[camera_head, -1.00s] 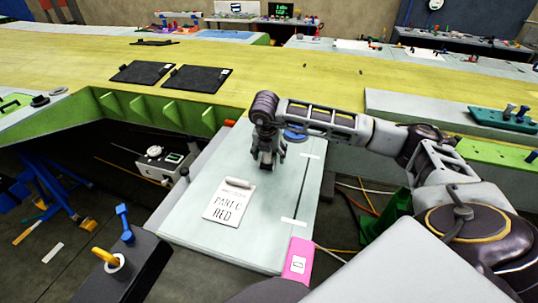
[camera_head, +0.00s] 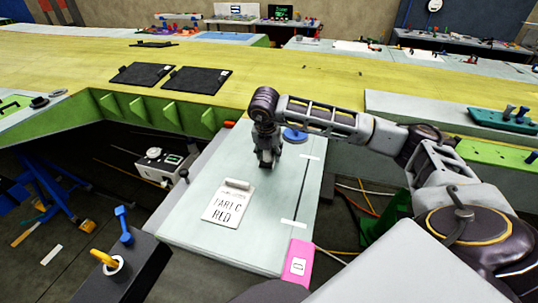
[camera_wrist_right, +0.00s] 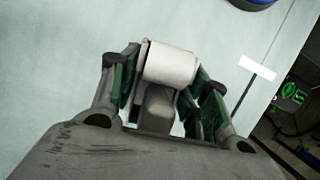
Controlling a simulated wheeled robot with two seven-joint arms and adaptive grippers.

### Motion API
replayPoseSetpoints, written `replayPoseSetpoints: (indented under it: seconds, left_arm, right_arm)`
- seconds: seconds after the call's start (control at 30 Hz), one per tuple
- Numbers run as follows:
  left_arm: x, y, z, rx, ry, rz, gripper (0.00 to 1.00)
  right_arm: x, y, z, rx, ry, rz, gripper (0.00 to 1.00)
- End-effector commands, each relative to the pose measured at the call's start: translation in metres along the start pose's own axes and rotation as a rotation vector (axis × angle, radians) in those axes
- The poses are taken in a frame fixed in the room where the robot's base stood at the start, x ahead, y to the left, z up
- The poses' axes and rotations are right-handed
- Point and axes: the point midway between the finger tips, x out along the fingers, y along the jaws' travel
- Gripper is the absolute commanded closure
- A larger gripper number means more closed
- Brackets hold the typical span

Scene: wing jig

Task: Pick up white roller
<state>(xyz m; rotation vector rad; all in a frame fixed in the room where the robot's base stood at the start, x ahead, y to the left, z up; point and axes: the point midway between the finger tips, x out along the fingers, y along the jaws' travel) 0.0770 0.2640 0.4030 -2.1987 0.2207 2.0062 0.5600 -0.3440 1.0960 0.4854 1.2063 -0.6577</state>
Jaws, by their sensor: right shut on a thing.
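The white roller (camera_wrist_right: 170,63) is a short pale cylinder with a grey part below it. In the right wrist view it lies between the green-padded fingers of my right gripper (camera_wrist_right: 165,85), which is shut on it. In the head view my right gripper (camera_head: 267,160) points down, low over the pale table panel (camera_head: 210,165). Its fingers hide the roller there. I cannot tell whether the roller touches the panel. My left gripper is not in view.
A sheet marked PART C RED (camera_head: 228,206) lies left of my right gripper, with a pale cylinder-shaped piece at its top. A blue round object (camera_head: 295,135) stands just right of the gripper. A pink piece (camera_head: 298,258) sits at the panel's front right.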

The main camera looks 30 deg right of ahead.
Motion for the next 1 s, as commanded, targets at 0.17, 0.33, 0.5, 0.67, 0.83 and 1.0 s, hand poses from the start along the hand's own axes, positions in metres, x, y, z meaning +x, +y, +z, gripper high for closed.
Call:
replayPoseSetpoints:
  seconds: [0.17, 0.33, 0.5, 0.67, 0.83, 1.0]
  left_arm:
    - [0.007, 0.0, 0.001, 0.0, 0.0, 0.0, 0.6]
    - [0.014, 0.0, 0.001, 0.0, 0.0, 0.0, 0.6]
    - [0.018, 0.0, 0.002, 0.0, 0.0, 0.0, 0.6]
    - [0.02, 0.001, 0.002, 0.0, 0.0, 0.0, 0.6]
    - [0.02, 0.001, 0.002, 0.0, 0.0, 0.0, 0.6]
    - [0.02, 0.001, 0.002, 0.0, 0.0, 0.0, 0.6]
  right_arm:
    - [-0.021, 0.001, 0.007, 0.001, -0.003, 0.003, 0.83]
    - [-0.046, 0.001, 0.015, 0.0, -0.004, 0.004, 0.83]
    - [-0.067, 0.001, 0.021, -0.001, -0.003, 0.004, 0.83]
    - [-0.079, 0.001, 0.025, -0.001, -0.002, 0.002, 0.83]
    - [-0.084, 0.0, 0.026, -0.001, -0.002, 0.001, 0.83]
    - [-0.084, 0.0, 0.026, -0.001, -0.002, 0.001, 0.83]
